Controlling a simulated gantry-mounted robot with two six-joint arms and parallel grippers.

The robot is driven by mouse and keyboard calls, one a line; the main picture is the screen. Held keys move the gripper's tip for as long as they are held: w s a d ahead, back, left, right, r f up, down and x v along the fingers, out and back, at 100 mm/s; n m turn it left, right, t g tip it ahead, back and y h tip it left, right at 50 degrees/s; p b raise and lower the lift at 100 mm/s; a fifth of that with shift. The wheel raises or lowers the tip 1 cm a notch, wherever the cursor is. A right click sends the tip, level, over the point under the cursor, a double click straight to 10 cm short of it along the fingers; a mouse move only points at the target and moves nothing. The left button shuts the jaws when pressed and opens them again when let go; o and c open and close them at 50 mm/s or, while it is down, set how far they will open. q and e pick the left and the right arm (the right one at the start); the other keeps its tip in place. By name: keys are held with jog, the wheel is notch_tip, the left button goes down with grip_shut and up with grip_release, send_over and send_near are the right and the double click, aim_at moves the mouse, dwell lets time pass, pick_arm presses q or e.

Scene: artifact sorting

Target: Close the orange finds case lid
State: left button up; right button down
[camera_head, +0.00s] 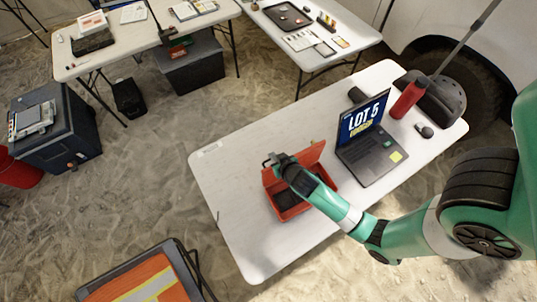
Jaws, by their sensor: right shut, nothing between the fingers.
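The orange finds case (287,205) sits on the white table, with its tray toward the front. Its orange lid (311,154) stands raised at the back of the case, so the case is open. My right gripper (270,160) is shut and empty, at the left end of the lid and above the case. My right arm crosses over the case and hides part of its inside and right side. I cannot tell whether the gripper touches the lid. My left gripper is not in view.
An open laptop (374,155) stands right of the case, close to my right arm. A red bottle (407,98) and a dark mouse (425,131) are farther right. The table (240,238) is clear left and front of the case.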

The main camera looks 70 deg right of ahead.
jog(key=b+x, duration=0.2)
jog(key=x, duration=0.8)
jog(key=s+a+p, duration=0.1)
jog(key=s+a, duration=0.2)
jog(key=shift+f, duration=0.1)
